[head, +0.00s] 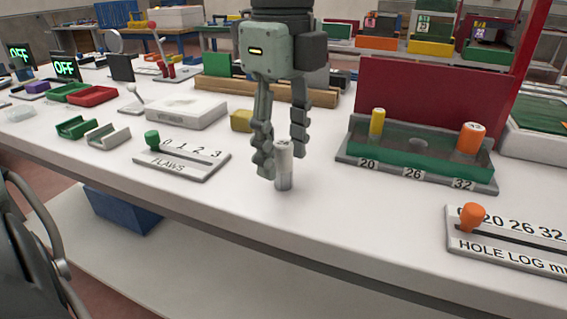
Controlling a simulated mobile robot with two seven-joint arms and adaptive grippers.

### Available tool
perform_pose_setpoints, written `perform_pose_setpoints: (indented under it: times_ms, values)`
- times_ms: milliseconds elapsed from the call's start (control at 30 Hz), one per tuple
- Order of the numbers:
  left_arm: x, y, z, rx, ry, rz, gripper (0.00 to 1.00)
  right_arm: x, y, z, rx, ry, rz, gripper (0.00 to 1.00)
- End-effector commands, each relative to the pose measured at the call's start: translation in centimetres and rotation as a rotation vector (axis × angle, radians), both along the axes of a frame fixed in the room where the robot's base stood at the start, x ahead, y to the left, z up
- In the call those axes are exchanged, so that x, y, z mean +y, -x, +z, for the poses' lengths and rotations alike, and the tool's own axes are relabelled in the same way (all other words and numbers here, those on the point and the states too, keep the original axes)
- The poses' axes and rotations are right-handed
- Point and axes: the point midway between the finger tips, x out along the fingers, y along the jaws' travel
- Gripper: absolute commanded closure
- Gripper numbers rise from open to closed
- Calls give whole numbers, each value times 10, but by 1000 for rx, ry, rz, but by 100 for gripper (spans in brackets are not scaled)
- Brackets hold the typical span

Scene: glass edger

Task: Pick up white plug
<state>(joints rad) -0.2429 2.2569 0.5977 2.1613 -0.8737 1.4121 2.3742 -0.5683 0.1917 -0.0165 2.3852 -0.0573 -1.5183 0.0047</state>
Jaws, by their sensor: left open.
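The white plug (284,168) is a pale upright cylinder with a greyish lower part, standing on the white table near its front edge. My left gripper (281,158) points down from above, with its fingers apart. One finger is at the left of the plug and the other is behind its upper right. The plug stands between or just in front of the fingers; I cannot tell whether they touch it. My right gripper is out of view.
A green plug rack (419,173) with a yellow plug (377,122) and an orange plug (472,138) stands at right. The flaws slider board (182,170) is at left, the hole log board (508,247) at front right. A yellow block (241,121) sits behind the gripper.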

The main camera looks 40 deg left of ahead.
Motion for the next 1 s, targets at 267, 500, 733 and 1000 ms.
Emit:
perform_pose_setpoints:
  times_ms: [267,500,733,1000]
  values:
    - [0,0,0,0,0,0,74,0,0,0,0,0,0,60]
    - [0,0,1,0,0,0,100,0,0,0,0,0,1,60]
    - [0,0,1,0,0,0,100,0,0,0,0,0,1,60]
    - [0,-1,12,-1,-1,2,100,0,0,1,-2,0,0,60]
